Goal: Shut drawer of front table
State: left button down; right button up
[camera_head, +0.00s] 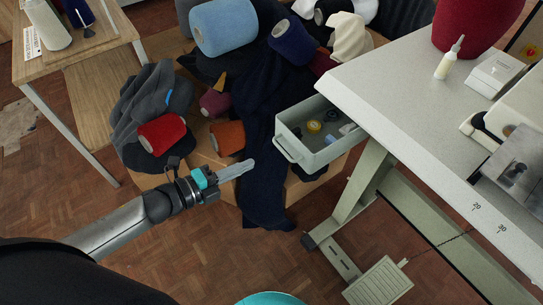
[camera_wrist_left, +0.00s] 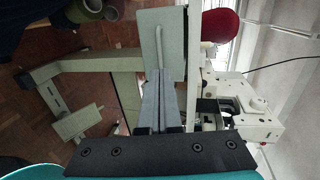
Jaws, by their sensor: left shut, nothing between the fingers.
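The front table (camera_head: 400,85) has a pale speckled top and stands at the right in the head view. Its grey-green drawer (camera_head: 322,157) is pulled out at the table's left end, with small items inside. A bar handle (camera_head: 285,150) runs along the drawer's front. My left gripper (camera_head: 250,165) is shut and empty, a little left of and below the drawer front. In the left wrist view the shut fingers (camera_wrist_left: 158,76) point toward the drawer front (camera_wrist_left: 148,30) and overlap its lower part; I cannot tell if they touch. My right gripper is out of view.
Yarn cones and dark cloth (camera_head: 265,120) are heaped on cardboard behind the drawer. A wooden table (camera_head: 80,50) stands at the left. The table's leg (camera_head: 350,195) and a foot pedal (camera_head: 380,284) are below the drawer. The parquet floor is clear at lower centre.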

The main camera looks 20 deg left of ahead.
pick_arm(q)
jog(key=b+x, duration=0.2)
jog(key=x, duration=0.6)
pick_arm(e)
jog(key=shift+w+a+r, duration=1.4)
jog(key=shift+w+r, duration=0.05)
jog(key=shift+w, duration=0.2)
pick_arm(q)
jog(key=shift+w+d, duration=0.15)
